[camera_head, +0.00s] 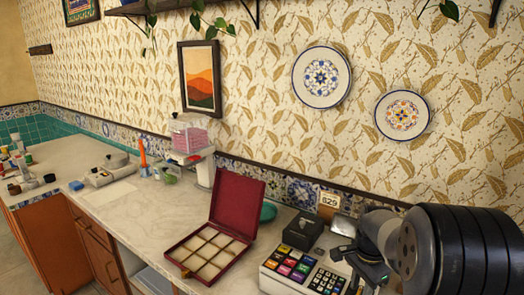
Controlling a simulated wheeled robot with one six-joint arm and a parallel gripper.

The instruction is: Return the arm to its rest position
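My arm fills the lower right of the head view, with a large black ribbed section and a grey link behind it. My gripper (358,258) is a small dark and grey shape at the arm's end, left of the ribbed section. It is near the right side of a white device with coloured keys (290,265). Its fingers are partly hidden and too small to tell whether they are open or shut. I cannot see anything held in it.
An open red box (238,200) with a gridded tray stands left of the keyed device. A dark box (302,231) and a "629" sign (329,201) stand behind the device. A pink-topped dispenser (190,135) is farther back. The pale counter (130,205) has bare room at left.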

